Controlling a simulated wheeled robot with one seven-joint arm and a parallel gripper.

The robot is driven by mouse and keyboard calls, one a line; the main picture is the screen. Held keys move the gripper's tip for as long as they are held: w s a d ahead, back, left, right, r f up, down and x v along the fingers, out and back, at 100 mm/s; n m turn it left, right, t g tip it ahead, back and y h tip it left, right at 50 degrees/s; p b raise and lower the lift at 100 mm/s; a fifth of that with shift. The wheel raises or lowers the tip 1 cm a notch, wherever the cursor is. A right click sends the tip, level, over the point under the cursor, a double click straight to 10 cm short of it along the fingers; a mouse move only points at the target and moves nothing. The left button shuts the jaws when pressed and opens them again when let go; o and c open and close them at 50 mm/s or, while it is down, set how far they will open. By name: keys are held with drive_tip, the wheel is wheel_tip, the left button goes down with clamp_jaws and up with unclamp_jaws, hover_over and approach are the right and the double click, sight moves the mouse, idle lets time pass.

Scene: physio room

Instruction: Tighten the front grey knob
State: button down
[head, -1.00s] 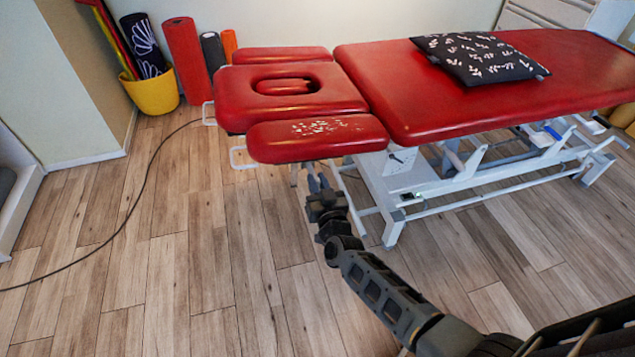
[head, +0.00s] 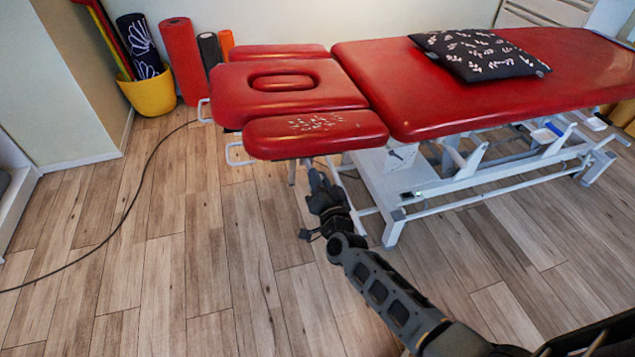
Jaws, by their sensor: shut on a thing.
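The red treatment table has a head section with a face hole (head: 282,82) and a front armrest pad (head: 315,135) with worn pale spots. My gripper (head: 313,172) is just below the near edge of this pad, by the white frame. Its fingers point up and away from me and are shut on the front grey knob. The knob itself is hidden by the fingers and the pad, so its shape and seating cannot be seen.
A white leg frame (head: 392,228) stands right of my gripper. A white bar loop (head: 238,155) sticks out at the left. A dark cable (head: 128,220) crosses the floor. A yellow bucket (head: 152,92) stands at the back left. Floor at the front left is clear.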

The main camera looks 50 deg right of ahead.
drive_tip(key=m+b, duration=0.1)
drive_tip(key=m, duration=0.2)
drive_tip(key=f+m+b, duration=0.1)
drive_tip(key=m+b, duration=0.1)
drive_tip(key=m, duration=0.1)
drive_tip(key=shift+s+d+m, duration=0.15)
drive_tip(key=shift+d+m, duration=0.05)
drive_tip(key=shift+m, duration=0.1)
drive_tip(key=shift+f+m+b, duration=0.2)
drive_tip(key=shift+m+b, duration=0.85)
drive_tip(key=shift+m, duration=1.25)
drive_tip(key=c, duration=1.1)
unclamp_jaws()
drive_tip(key=v, duration=0.7)
drive_tip(key=shift+s+a+p, duration=0.25)
drive_tip(key=shift+s+p, duration=0.1)
